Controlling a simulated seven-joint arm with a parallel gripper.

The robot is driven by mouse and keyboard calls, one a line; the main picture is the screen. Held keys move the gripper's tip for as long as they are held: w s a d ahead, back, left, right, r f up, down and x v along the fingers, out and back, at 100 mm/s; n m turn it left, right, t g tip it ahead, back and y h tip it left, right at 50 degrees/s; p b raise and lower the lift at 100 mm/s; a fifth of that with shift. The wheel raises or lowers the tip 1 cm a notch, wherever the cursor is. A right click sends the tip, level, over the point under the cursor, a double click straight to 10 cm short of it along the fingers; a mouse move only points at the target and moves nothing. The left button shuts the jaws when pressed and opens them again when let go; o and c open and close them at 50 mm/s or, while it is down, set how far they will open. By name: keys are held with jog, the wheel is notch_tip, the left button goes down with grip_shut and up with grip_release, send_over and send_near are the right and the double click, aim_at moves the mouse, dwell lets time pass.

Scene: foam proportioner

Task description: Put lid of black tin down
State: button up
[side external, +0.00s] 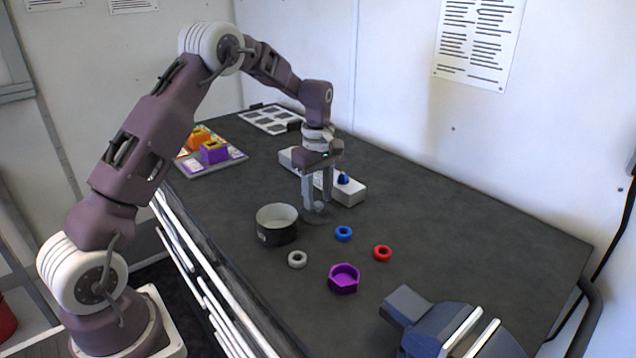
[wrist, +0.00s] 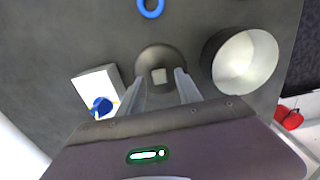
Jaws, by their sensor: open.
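The black tin (side external: 276,232) stands open on the dark bench, its pale inside showing; in the wrist view it is the round can (wrist: 243,62) at right. Its lid (side external: 316,216), a dark disc with a small grey square knob, appears to lie flat on the bench, right of the tin. The lid also shows in the wrist view (wrist: 160,58). My gripper (side external: 317,203) points down directly over the lid. In the wrist view its fingers (wrist: 160,88) are apart, near either side of the knob; contact cannot be told.
A white box (side external: 349,194) with a blue knob is close behind my gripper. Blue (side external: 343,233), red (side external: 382,253) and grey (side external: 297,259) rings and a purple hexagonal cup (side external: 343,279) lie in front. A blue vise (side external: 440,325) is at the near right. The right bench is clear.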

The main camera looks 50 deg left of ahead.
aim_at(318, 203)
jog(key=s+d+r+m+t, duration=0.1)
jog(key=s+d+r+m, duration=0.15)
jog(key=r, duration=0.65)
jog(key=s+d+r+m, duration=0.1)
jog(key=s+d+r, duration=0.15)
jog(key=r, duration=0.65)
jog(key=s+d+r+m+t, duration=0.1)
jog(key=s+d+r+m, duration=0.15)
jog(key=s, duration=0.35)
jog(key=s+d+r+m+t, duration=0.1)
jog(key=s+d+r+m, duration=0.15)
jog(key=s, duration=0.35)
jog(key=s+d+f+m+t, duration=0.1)
jog(key=s+d+f+m, duration=0.1)
jog(key=s, duration=0.5)
jog(key=s+d+f+m+t, duration=0.1)
jog(key=s+d+f+m, duration=0.1)
jog(key=s+f+m, duration=0.2)
jog(key=s+m, duration=0.3)
jog(key=s, duration=0.1)
jog(key=shift+d+t, duration=0.3)
jog(key=shift+d, duration=0.05)
